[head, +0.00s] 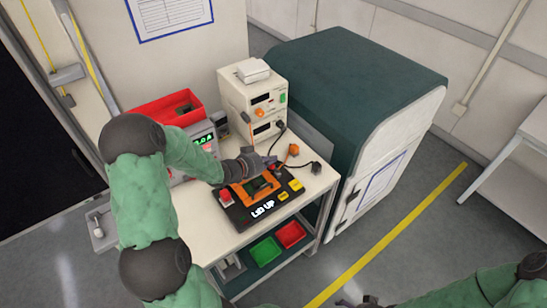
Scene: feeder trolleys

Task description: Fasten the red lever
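A black test fixture (240,213) with an orange frame (253,202) lies on the white trolley top; its front display reads "LID UP". A small red part (276,167), possibly the red lever, shows at the fixture's back edge, mostly hidden by my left gripper. My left gripper (269,161) reaches in from the left, its fingertips just above and beside this red part; whether they touch it, and their opening, are unclear. A red button (226,196) sits at the fixture's left. My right gripper (362,302) is partly cut off at the bottom edge, away from the trolley.
Behind the fixture stand stacked beige instruments (254,98) with cables, and a red bin (165,107) on a unit with a green display. A dark green cabinet (350,75) borders the trolley on the right. Green (265,251) and red (290,235) trays sit on the lower shelf.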

